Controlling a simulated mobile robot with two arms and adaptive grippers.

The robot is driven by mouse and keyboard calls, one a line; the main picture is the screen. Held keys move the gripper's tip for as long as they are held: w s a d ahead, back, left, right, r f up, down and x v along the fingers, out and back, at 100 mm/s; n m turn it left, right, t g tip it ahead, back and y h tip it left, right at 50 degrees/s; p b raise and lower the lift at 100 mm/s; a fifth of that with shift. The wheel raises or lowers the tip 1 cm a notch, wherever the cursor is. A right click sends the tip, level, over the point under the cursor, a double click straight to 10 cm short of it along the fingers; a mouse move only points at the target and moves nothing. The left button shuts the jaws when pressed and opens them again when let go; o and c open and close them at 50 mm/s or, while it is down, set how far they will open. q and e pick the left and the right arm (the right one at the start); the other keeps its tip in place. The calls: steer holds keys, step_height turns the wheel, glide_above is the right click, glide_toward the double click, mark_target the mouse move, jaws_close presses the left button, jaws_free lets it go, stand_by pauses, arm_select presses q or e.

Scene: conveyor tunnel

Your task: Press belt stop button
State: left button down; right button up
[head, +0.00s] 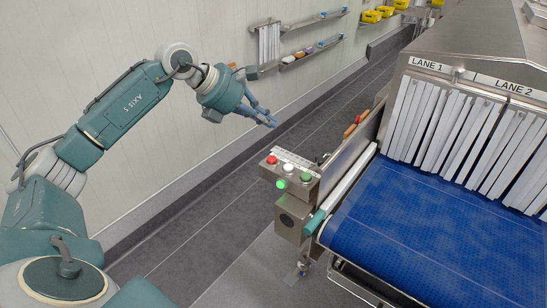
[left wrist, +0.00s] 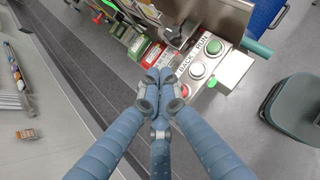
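The control box (head: 287,215) stands at the near left corner of the belt, with a red button (head: 272,160), a white button (head: 290,169) and a green button (head: 306,177) on top. A green lamp (head: 280,184) glows on its front. In the left wrist view the green button (left wrist: 213,47) and white button (left wrist: 197,69) show beside RUN and BACK labels; the red one is mostly hidden by fingers. My left gripper (head: 271,122) is empty, its blue fingers together, apart from the buttons and above and behind the box. My right gripper is not in view.
The blue belt (head: 430,230) runs under strip curtains (head: 470,130) into a steel tunnel. A steel side rail (head: 350,150) rises behind the box. Wall shelves (head: 310,50) hold small items. The floor left of the box is clear.

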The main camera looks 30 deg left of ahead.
mark_target(270, 159)
arm_select(q)
steer(key=f+b, duration=0.3)
steer(key=shift+w+d+f, duration=0.2)
steer(key=shift+d+f, duration=0.05)
steer(key=shift+f, duration=0.15)
step_height(270, 159, down, 4)
steer(key=b, duration=0.3)
steer(key=shift+f+b, duration=0.25)
steer(key=shift+b, duration=0.05)
steer(key=shift+f, duration=0.35)
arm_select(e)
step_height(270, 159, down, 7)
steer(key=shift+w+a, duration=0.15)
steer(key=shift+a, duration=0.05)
arm_select(q)
steer(key=shift+b, duration=0.3)
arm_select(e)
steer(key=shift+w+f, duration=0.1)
arm_select(q)
steer(key=shift+f+b, duration=0.3)
steer(key=shift+f, duration=0.05)
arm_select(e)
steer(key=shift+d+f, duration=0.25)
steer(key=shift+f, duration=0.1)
